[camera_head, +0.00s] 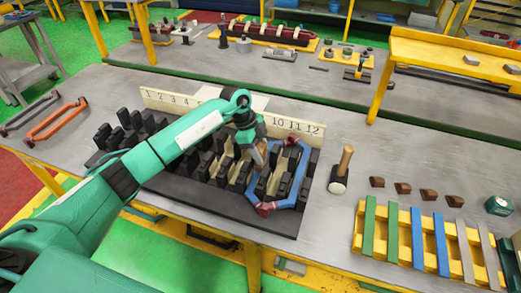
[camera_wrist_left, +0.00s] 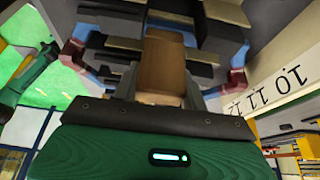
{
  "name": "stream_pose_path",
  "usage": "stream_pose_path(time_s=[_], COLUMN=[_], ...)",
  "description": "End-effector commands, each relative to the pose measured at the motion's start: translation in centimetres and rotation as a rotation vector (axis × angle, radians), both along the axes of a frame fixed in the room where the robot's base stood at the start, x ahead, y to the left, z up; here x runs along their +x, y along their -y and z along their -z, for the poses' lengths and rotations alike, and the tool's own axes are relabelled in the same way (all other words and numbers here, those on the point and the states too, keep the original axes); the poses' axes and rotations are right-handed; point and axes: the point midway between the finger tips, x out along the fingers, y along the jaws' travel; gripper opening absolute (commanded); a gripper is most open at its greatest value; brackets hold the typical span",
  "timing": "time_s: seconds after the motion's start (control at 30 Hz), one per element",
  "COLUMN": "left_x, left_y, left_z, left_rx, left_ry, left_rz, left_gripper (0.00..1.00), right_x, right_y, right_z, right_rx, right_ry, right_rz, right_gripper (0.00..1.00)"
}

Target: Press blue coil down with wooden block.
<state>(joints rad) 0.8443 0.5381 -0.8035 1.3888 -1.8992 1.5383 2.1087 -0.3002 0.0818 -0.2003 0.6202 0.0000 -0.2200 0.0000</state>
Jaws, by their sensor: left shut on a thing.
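The blue coil (camera_head: 284,204) with red-brown ends lies around black slot posts at the right end of the dark stator fixture (camera_head: 215,195). My left gripper (camera_head: 260,152) is above the coil's left part, shut on a brown wooden block (camera_head: 259,158). In the left wrist view the block (camera_wrist_left: 164,65) stands out between the fingers of the gripper (camera_wrist_left: 162,92), toward the posts. The coil (camera_wrist_left: 84,68) shows there on both sides, with its red-brown ends (camera_wrist_left: 237,78) left and right. I cannot tell whether the block touches the coil. My right gripper is out of view.
A numbered board (camera_head: 170,100) stands behind the fixture. A mallet (camera_head: 341,172) stands to its right. Several brown blocks (camera_head: 402,188) lie further right, behind a yellow rack (camera_head: 405,240) with blue, green and grey strips.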

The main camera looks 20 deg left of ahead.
Motion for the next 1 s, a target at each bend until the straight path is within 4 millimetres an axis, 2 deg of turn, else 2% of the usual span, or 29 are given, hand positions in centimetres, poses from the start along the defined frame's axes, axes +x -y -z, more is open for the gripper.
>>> stream_pose_path(time_s=[1.0], left_x=[0.00], left_y=[0.00], left_z=[0.60], left_rx=[0.000], left_ry=[0.000], left_rz=[0.000], left_gripper=[0.07], right_x=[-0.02], right_y=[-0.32], right_z=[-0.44], right_rx=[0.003], right_ry=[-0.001], right_rz=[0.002], right_gripper=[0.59])
